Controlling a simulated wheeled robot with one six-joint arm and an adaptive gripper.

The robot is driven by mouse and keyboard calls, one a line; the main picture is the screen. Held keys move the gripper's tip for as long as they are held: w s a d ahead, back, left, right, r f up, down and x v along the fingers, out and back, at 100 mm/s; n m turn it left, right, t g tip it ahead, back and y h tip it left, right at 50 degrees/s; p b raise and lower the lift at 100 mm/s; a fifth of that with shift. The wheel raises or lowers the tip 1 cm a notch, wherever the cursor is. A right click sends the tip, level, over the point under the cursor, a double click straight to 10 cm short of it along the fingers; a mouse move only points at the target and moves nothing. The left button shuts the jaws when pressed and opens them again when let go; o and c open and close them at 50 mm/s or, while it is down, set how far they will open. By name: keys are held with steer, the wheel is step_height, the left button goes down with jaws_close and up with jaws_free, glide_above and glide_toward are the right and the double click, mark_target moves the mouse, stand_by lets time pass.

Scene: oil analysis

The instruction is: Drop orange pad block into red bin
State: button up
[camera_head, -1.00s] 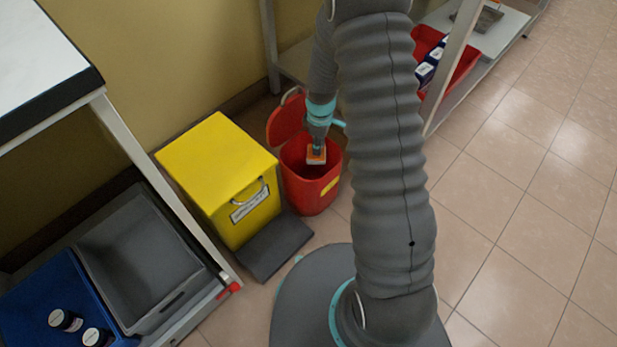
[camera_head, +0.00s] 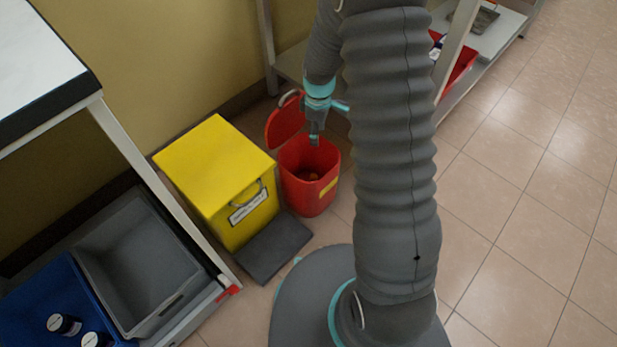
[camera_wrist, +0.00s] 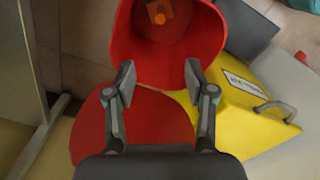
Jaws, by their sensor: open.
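The red bin (camera_head: 308,193) stands on the floor beside a yellow box, with its red lid (camera_head: 285,122) swung open. The orange pad block (camera_wrist: 159,11) lies inside the bin, near its bottom, in the wrist view. In the head view only a small orange patch (camera_head: 313,176) of it shows inside the bin. My gripper (camera_wrist: 159,82) is open and empty, its two fingers spread apart over the bin and lid. In the head view my gripper (camera_head: 314,140) is above the bin opening, apart from the block.
The yellow box (camera_head: 215,170) with a handle and label stands left of the bin, a dark grey pedal or plate (camera_head: 273,248) in front of it. A shelf with a grey tray (camera_head: 140,260) and a blue tray (camera_head: 40,300) is at left. Tiled floor at right is clear.

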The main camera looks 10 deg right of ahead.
steer(key=shift+r, duration=2.65)
